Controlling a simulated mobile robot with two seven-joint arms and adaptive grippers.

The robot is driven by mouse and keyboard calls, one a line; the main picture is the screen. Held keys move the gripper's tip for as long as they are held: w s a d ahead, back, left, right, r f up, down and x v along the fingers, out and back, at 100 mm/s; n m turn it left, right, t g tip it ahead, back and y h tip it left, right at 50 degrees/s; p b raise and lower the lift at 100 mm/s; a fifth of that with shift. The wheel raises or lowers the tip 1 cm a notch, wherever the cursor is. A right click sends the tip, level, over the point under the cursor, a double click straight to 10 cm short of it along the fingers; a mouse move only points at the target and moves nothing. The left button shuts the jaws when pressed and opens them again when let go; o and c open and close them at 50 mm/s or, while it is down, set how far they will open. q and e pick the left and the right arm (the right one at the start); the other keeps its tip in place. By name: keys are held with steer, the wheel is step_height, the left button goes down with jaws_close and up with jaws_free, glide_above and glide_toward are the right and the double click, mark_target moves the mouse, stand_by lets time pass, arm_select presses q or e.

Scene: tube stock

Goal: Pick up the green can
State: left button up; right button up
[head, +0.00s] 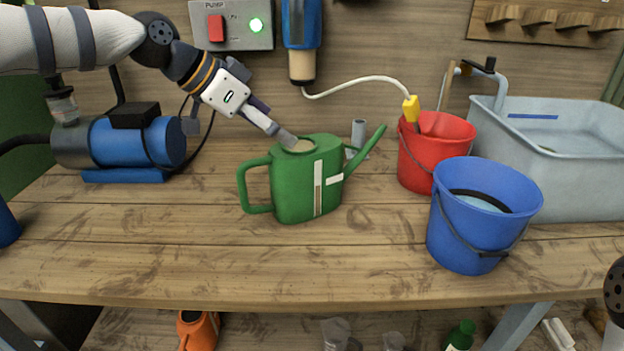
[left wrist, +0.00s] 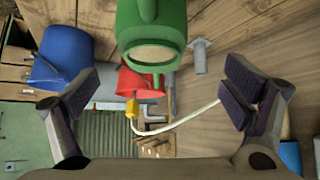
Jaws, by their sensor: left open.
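The green can (head: 292,185) is a watering can standing upright on the wooden bench, its handle at the left and its spout pointing up to the right. A light strip runs down its side. My left gripper (head: 274,122) is at the can's open top, one fingertip overlapping the rim in the head view; whether they touch I cannot tell. In the left wrist view the can (left wrist: 150,20) is at the top centre, beyond the wide-open fingers (left wrist: 162,95), with nothing between them. My right gripper is not in view.
A red bucket (head: 435,160) and a blue bucket (head: 475,225) stand right of the can, before a grey sink (head: 570,160). A blue pump (head: 150,145) stands at the left. A white hose (head: 360,82) hangs behind. The bench front (head: 200,260) is clear.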

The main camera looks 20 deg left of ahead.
mark_target(302, 146)
arm_select(q)
steer(key=x, duration=0.6)
steer(key=s+x, duration=0.1)
steer(key=x, duration=0.2)
steer(key=shift+d+f+b, duration=0.1)
steer(key=shift+d+b, duration=0.15)
steer(key=shift+b, duration=0.1)
steer(key=shift+w, duration=0.2)
steer(key=shift+c, duration=0.3)
steer(key=c, duration=1.8)
steer(key=shift+c, duration=0.9)
steer(key=shift+r, duration=0.25)
